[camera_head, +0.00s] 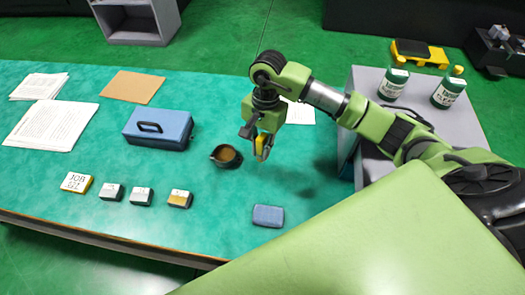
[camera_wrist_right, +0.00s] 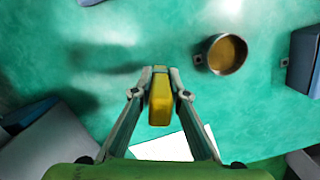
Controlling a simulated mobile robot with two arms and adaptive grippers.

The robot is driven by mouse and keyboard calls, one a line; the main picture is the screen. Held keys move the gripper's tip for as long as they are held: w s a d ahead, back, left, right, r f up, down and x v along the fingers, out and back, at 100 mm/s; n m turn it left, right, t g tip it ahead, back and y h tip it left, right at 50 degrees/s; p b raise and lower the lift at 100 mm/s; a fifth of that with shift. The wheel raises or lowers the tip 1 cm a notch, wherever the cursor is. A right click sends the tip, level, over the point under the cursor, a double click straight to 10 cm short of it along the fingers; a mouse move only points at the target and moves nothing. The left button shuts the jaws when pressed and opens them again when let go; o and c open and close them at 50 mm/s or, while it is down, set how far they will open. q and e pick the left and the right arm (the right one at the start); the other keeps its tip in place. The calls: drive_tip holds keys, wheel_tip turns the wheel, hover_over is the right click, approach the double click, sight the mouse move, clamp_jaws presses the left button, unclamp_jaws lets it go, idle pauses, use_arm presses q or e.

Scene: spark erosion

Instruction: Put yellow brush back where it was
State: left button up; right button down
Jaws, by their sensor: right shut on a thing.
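My right gripper (camera_head: 262,150) is shut on a small yellow thing, taken to be the yellow brush (camera_head: 261,144), and holds it above the green table. In the right wrist view the yellow brush (camera_wrist_right: 160,102) sits between the two fingertips (camera_wrist_right: 160,80), with bare green tabletop beyond it. Its bristles cannot be made out. A dark cup with brown contents (camera_head: 226,156) stands just left of the gripper in the head view; it also shows at the upper right of the wrist view (camera_wrist_right: 228,54). My left gripper is not in view.
A blue case (camera_head: 158,127) and several small blocks (camera_head: 141,195) lie left on the green table (camera_head: 90,222). A blue-grey pad (camera_head: 268,215) lies near the front. A grey cabinet (camera_head: 365,82) with two green-and-white containers (camera_head: 393,83) stands right. Tabletop around the cup is clear.

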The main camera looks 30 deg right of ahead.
drive_tip(key=shift+w+d+f, duration=0.25)
drive_tip(key=shift+d+f, duration=0.1)
drive_tip(key=shift+f, duration=0.2)
wheel_tip(320, 180, down, 2)
drive_tip(key=shift+f+p, duration=0.15)
drive_tip(key=shift+p, duration=0.7)
drive_tip(key=shift+f, duration=0.45)
drive_tip(key=shift+f, duration=0.15)
drive_tip(key=c, duration=2)
unclamp_jaws()
